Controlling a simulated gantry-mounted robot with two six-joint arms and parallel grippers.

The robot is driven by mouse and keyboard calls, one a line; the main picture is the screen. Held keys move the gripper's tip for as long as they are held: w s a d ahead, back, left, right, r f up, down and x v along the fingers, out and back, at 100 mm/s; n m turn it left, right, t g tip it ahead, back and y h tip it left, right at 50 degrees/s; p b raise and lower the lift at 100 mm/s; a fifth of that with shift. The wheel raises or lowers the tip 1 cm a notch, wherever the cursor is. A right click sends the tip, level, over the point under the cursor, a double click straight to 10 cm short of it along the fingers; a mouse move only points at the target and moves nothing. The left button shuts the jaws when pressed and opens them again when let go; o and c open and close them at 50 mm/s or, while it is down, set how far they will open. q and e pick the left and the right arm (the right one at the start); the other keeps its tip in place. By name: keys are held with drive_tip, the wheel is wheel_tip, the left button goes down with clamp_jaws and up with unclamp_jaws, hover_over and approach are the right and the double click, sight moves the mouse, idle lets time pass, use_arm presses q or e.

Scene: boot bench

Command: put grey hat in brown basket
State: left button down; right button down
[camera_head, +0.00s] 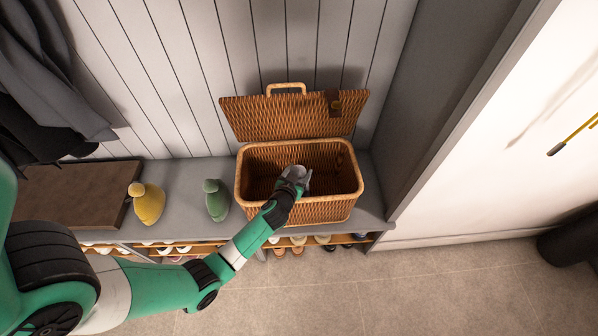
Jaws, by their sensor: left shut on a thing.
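The brown wicker basket (310,208) stands on the bench with its lid (290,118) open and leaning back toward the panelled wall. My left gripper (295,177) reaches over the basket's front rim into its opening, near the middle. It is shut on a small grey thing, which looks like the grey hat (299,171). The gripper hides part of the hat, and I cannot tell whether the hat touches the basket floor. My right gripper is not in view.
A yellow knitted hat (148,205) and a green one (216,203) stand on the grey bench (183,180) left of the basket. A brown board (70,195) lies farther left. Shoes fill the shelf below. A grey side panel (445,95) rises right of the basket.

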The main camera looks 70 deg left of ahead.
use_arm(q)
unclamp_jaws()
drive_tip(key=shift+r, duration=0.1)
drive_tip(key=shift+r+p, duration=0.3)
drive_tip(key=shift+p, duration=0.2)
drive_tip(key=shift+r+p, duration=0.55)
drive_tip(key=shift+p, duration=0.1)
drive_tip(key=p+v, duration=0.1)
drive_tip(key=v, duration=1)
drive_tip(key=shift+s+d+f, duration=0.2)
drive_tip(key=shift+s+d, duration=0.15)
drive_tip(key=shift+d, duration=0.05)
